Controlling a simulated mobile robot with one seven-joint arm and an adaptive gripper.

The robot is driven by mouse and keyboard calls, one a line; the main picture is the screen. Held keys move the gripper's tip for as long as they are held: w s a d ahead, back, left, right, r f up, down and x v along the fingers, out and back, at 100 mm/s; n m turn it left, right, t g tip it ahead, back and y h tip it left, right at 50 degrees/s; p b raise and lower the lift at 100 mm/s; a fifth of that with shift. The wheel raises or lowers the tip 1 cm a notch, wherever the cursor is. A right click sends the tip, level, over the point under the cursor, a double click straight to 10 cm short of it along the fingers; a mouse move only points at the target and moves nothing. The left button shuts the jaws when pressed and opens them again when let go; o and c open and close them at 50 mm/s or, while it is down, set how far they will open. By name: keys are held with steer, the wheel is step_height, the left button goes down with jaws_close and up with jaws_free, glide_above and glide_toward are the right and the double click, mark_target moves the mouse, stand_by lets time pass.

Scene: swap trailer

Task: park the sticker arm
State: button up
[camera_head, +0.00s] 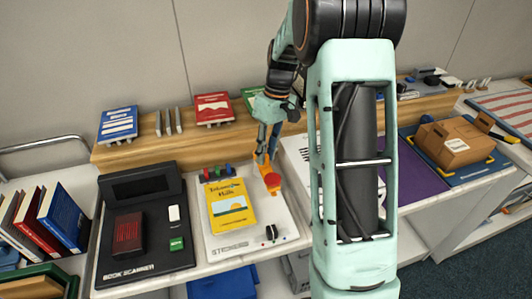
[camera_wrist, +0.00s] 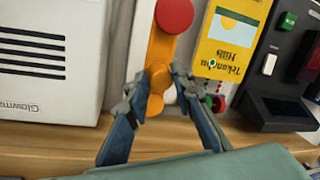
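The sticker arm (camera_head: 269,173) is an orange bar with a red round end, on the right part of the white sticker station (camera_head: 284,222). In the wrist view the orange bar (camera_wrist: 159,52) runs up to the red disc (camera_wrist: 174,15). My gripper (camera_head: 264,160) is at the bar's rear end, low over the station. In the wrist view its two fingertips (camera_wrist: 158,82) are apart, one on each side of the bar's round orange end. I cannot tell whether they touch it. A yellow book (camera_head: 230,206) lies on the station, left of the bar.
A black book scanner (camera_head: 150,245) stands to the left. A white device (camera_head: 298,150) stands close on the right, partly hidden by my arm. A wooden shelf (camera_head: 185,143) with books runs behind. A cardboard box (camera_head: 455,143) is farther right.

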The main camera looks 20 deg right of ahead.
steer(key=o, duration=0.3)
steer(key=v, duration=1.2)
